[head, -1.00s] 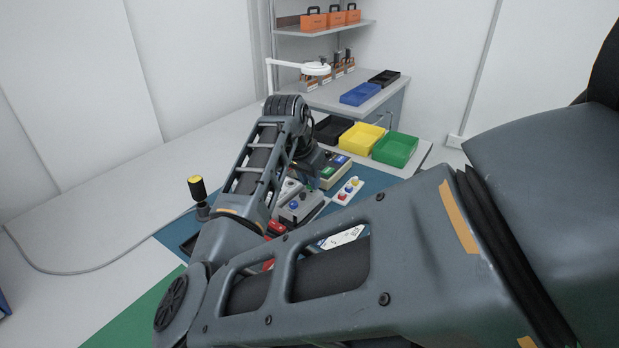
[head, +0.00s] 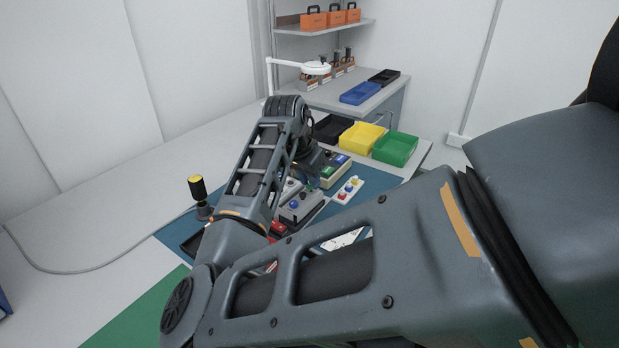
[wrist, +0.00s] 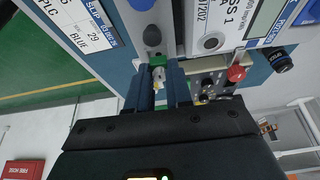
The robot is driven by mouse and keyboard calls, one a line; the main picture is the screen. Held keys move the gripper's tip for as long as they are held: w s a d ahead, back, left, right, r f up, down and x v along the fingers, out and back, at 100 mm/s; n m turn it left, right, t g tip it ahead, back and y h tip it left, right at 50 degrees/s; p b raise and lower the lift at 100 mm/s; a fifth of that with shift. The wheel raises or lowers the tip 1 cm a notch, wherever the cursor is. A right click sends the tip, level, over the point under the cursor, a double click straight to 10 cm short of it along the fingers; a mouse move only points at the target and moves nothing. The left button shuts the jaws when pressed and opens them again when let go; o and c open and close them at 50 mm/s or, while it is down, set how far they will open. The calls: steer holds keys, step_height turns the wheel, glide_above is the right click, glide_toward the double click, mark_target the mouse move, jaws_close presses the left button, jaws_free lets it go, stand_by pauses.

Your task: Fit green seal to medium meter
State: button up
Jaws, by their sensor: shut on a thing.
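My gripper (wrist: 160,92) is shut on a small green seal (wrist: 158,61), seen between the fingertips in the wrist view. A pale piece with a yellowish tip shows just below the green part. Beyond the fingertips is a grey surface with a dark round knob (wrist: 152,36). In the head view, my arm hides the fingertips and the seal. Grey meter boxes stand on the blue mat there: one with a blue knob (head: 294,205) and one with green and blue faces (head: 334,171). I cannot tell which is the medium meter, or whether the seal touches anything.
Black, yellow (head: 362,138) and green (head: 395,149) trays stand behind the mat (head: 377,187). A white panel with coloured knobs (head: 348,190) lies right of the meters. A yellow-topped black post (head: 197,190) stands at left. In the wrist view, a red knob (wrist: 236,73) is close right of the fingers.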

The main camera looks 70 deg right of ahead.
steer(key=shift+f, duration=0.55)
stand_by(0.4)
steer(key=o, duration=1.3)
steer(key=shift+f+b, duration=0.1)
steer(key=shift+b, duration=0.2)
steer(key=shift+r, duration=0.25)
steer(key=shift+r+p, duration=3.05)
steer(key=shift+r, duration=0.4)
